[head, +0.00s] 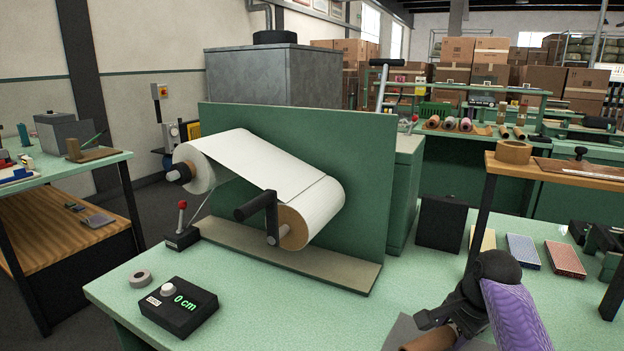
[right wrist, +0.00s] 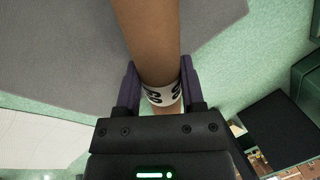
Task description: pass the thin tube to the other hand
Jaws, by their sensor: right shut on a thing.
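The thin tube is brown, and its end shows at the bottom edge of the head view (head: 428,340). In the right wrist view the tube (right wrist: 150,40) runs up from between my fingers and out at the top edge. A white band with black marks (right wrist: 162,94) wraps it between the fingers. My right gripper (head: 447,324) is shut on the tube; its two dark fingers press on either side in the right wrist view (right wrist: 160,88). Most of the tube is cut off in the head view. My left gripper is not in view.
A grey mat (head: 399,333) lies on the pale green table (head: 335,315) beneath the tube. A winder with a white roll (head: 318,212) stands on a board at the table's middle. A black counter box reading 0 cm (head: 179,308) and a tape ring (head: 140,278) sit front left.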

